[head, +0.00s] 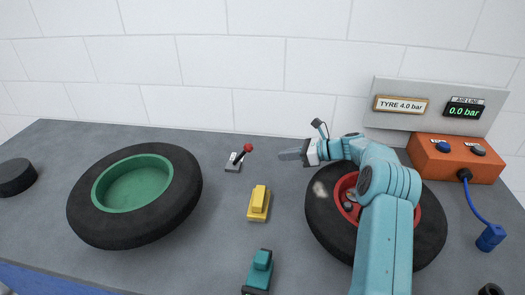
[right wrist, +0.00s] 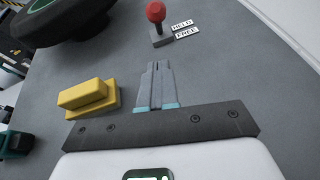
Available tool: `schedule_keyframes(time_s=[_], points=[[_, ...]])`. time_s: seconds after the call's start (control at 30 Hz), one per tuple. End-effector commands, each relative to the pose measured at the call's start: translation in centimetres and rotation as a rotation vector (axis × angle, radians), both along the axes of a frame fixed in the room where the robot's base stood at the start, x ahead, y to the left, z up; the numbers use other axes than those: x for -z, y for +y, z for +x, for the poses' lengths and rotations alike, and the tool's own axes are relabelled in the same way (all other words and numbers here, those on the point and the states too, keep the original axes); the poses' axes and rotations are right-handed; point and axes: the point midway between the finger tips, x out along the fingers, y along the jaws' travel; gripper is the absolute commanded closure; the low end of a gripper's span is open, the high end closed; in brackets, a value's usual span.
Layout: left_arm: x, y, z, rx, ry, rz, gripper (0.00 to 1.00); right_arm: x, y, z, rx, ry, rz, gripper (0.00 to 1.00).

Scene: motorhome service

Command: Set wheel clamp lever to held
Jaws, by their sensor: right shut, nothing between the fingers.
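The wheel clamp lever is a small grey base (head: 233,163) with a short stick and a red knob (head: 248,148), on the bench between the two wheels. In the head view its stick leans right. In the right wrist view the red knob (right wrist: 155,12) stands above the base, beside HELD and FREE labels (right wrist: 184,28). My right gripper (head: 284,154) is shut and empty, to the right of the lever and apart from it, its fingers pointing left. The shut fingers (right wrist: 157,66) also show in the right wrist view. My left gripper is not in view.
A green-rimmed wheel (head: 180,200) lies left; a red-rimmed wheel (head: 323,215) lies under my right arm. A yellow block (head: 259,204) and a teal object (head: 261,265) lie in front. An orange air unit (head: 455,160) stands back right. The bench is bare between lever and gripper.

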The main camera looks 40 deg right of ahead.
Motion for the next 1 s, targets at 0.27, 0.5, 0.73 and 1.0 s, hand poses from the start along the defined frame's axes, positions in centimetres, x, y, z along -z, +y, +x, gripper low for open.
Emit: schedule_keyframes(time_s=[0.27, 0.5, 0.73, 1.0], points=[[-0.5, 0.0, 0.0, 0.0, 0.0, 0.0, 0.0, 1.6, 2.8, 4.7, -0.003, -0.001, -0.001, 1.0], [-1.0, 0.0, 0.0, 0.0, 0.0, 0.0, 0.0, 0.5, 3.9, 7.0, 0.0, 0.0, 0.0, 1.0], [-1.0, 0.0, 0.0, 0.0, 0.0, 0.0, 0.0, 0.3, 4.1, 7.4, 0.001, 0.0, 0.0, 1.0], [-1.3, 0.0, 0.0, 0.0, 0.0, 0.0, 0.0, 0.2, 4.1, 7.4, 0.001, 0.003, -0.002, 1.0]])
